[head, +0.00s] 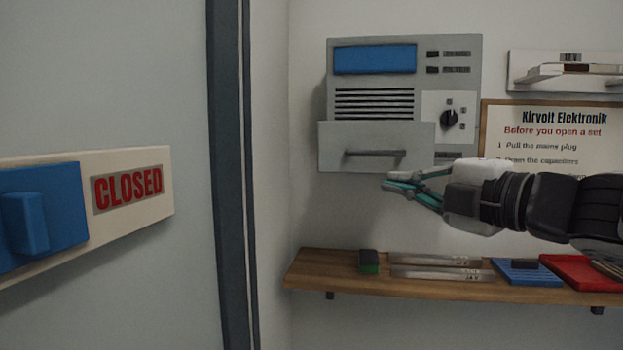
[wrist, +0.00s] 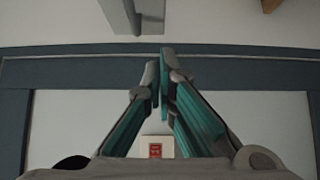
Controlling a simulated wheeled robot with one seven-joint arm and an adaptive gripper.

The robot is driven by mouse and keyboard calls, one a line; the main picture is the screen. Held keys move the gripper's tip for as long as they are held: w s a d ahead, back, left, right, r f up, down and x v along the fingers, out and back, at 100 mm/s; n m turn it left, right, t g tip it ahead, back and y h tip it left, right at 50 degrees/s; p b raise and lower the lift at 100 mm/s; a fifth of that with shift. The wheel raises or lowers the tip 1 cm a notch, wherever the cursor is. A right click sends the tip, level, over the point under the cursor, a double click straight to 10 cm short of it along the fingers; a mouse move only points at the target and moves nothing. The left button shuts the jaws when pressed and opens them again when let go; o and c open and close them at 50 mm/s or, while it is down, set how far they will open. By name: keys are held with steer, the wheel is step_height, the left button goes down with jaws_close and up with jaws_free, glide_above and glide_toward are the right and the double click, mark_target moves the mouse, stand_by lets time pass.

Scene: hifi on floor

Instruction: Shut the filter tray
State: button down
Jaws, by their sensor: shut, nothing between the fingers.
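The filter tray (head: 376,147) is a grey drawer front with a dark bar handle (head: 375,153), low on a grey wall unit (head: 405,85). Its front stands out from the unit, so the tray is at least partly open. My gripper (head: 387,183) is shut and empty, just below the tray's lower edge and right of its middle. In the head view I cannot tell whether they touch. In the wrist view the closed fingertips (wrist: 160,65) point at the top, where a grey piece with a bar shows, probably the tray and its handle.
A wooden shelf (head: 330,264) runs below, holding a green-black block (head: 369,261), metal rulers, a blue tray (head: 526,272) and a red tray (head: 578,272). A notice board (head: 552,118) hangs right of the unit. A door with a blue latch and CLOSED sign (head: 128,188) stands left.

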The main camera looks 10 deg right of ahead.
steer(key=shift+w+d+x, duration=0.2)
steer(key=shift+d+x, duration=0.2)
steer(key=shift+x, duration=1.5)
steer(key=shift+w+d+x, duration=0.2)
steer(key=shift+d+x, duration=0.2)
steer(key=shift+x, duration=1.45)
steer(key=shift+w+d+x, duration=0.25)
steer(key=shift+d+x, duration=0.15)
steer(key=shift+x, duration=1.5)
steer(key=w+d, duration=0.2)
steer(key=w, duration=0.4)
steer(key=w+d+b, duration=0.1)
steer(key=w+d, duration=0.1)
steer(key=w, duration=0.4)
steer(key=w+d, duration=0.2)
steer(key=w, duration=0.4)
steer(key=shift+w+d+b, duration=0.1)
steer(key=shift+w+b, duration=0.15)
steer(key=shift+b, duration=0.15)
steer(key=shift+w+d, duration=0.25)
steer(key=shift+w, duration=0.5)
steer(key=shift+r, duration=0.15)
